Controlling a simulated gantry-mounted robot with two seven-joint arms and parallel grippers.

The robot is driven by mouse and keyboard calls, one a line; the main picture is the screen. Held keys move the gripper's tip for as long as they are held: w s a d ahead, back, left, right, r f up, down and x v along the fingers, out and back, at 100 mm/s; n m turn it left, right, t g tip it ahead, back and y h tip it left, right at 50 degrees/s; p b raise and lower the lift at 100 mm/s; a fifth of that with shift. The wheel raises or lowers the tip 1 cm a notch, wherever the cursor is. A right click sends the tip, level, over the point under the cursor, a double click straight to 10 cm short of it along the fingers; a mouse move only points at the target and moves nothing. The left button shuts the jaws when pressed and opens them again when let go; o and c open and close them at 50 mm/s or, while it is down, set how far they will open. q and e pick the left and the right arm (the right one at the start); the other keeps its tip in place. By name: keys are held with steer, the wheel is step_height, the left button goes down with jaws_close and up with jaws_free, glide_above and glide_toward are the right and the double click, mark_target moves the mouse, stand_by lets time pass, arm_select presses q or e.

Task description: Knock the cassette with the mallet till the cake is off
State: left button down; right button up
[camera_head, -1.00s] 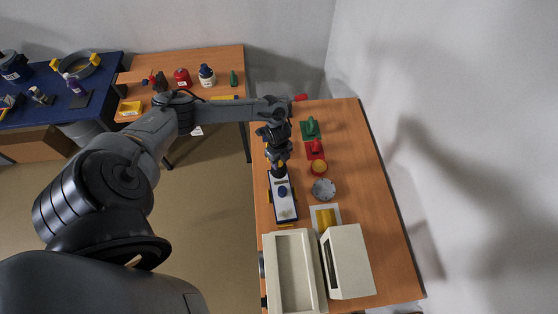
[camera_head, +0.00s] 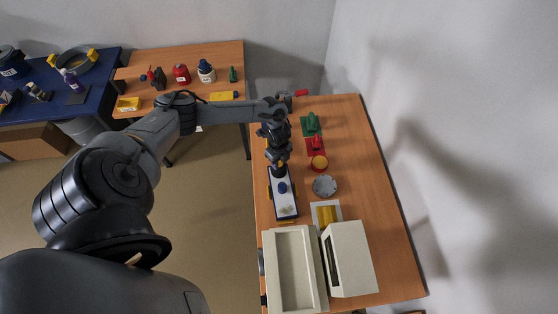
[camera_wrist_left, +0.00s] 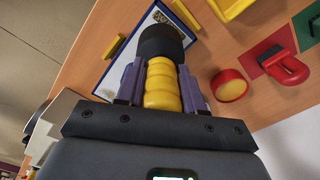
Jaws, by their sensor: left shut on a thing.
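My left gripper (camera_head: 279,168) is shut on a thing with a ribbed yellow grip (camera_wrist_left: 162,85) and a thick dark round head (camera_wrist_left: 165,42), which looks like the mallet. The gripper points down over the upper end of a white tray with a blue rim (camera_head: 294,205). A small blue thing (camera_head: 282,188) shows over the tray just below the gripper; I cannot tell whether it is part of the held tool. A greyish speckled patch (camera_head: 287,211) lies on the tray. I cannot clearly tell cassette and cake apart, nor whether the tool touches anything. My right gripper is out of view.
Right of the tray are a red pot with yellow top (camera_head: 319,163), a grey round part (camera_head: 324,186) and green (camera_head: 311,124) and red mats. Below stand a cream open box (camera_head: 277,272) and another cream box (camera_head: 350,260). The table's right side is clear.

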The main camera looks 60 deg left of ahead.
arm_select(q)
step_height(320, 180, up, 4)
steer(key=shift+a+f+p, duration=0.1)
steer(key=shift+f+p, duration=0.1)
steer(key=shift+p, duration=0.95)
steer(key=shift+f, duration=0.15)
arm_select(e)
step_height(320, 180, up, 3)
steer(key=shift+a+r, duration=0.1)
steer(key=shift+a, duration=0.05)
arm_select(q)
steer(key=shift+f, duration=0.1)
